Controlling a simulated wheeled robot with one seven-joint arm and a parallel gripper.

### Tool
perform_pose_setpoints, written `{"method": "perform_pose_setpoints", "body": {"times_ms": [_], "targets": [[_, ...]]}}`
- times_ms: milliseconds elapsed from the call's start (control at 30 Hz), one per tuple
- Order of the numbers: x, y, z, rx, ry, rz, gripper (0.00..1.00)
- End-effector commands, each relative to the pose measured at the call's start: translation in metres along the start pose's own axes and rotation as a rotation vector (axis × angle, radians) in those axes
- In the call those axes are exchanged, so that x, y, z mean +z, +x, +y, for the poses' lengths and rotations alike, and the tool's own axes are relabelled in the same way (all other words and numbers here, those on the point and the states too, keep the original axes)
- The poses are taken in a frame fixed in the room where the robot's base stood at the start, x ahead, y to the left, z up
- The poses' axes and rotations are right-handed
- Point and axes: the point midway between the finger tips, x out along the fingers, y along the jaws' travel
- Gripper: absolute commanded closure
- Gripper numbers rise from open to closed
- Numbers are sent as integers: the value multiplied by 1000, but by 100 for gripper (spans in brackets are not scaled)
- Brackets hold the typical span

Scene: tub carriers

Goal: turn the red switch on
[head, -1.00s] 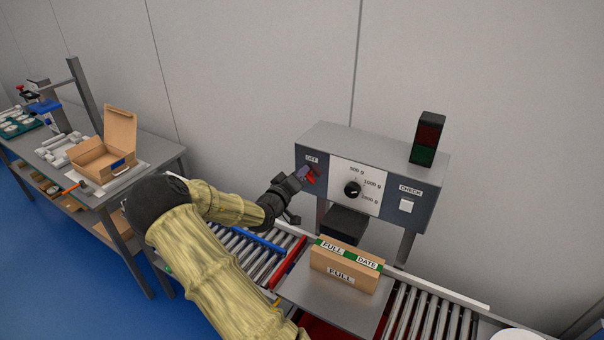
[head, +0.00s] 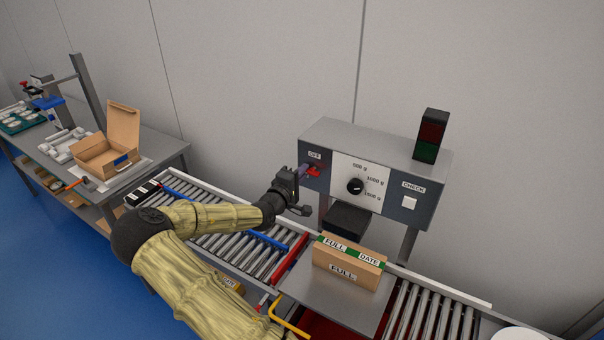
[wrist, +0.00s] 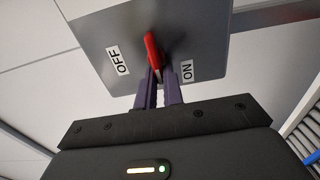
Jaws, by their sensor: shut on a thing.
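The red switch (head: 314,172) is on the dark left part of the grey control box (head: 330,134), below an OFF label (head: 315,155). In the wrist view the red lever (wrist: 152,50) stands between an OFF label (wrist: 118,61) and an ON label (wrist: 187,70). My gripper (head: 304,170) reaches it from the left. In the wrist view the purple fingers of my gripper (wrist: 157,80) are shut on the lever's lower end. The fingers hide part of the lever there. I cannot tell exactly how far it is turned.
The box has a black dial (head: 355,186), a white CHECK button (head: 409,202) and a red-green lamp (head: 429,136). A carton labelled FULL (head: 346,265) stands below, between roller conveyors. A bench is at left.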

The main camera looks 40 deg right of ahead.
Motion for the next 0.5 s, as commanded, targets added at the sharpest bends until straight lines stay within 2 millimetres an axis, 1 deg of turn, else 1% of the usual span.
{"method": "perform_pose_setpoints", "body": {"times_ms": [433, 467, 500], "targets": [[-1, -1, -1, -2, -15, 3, 100], [-1, -1, -1, -2, -15, 3, 85], [-1, 0, -1, -2, -15, 3, 77]]}}
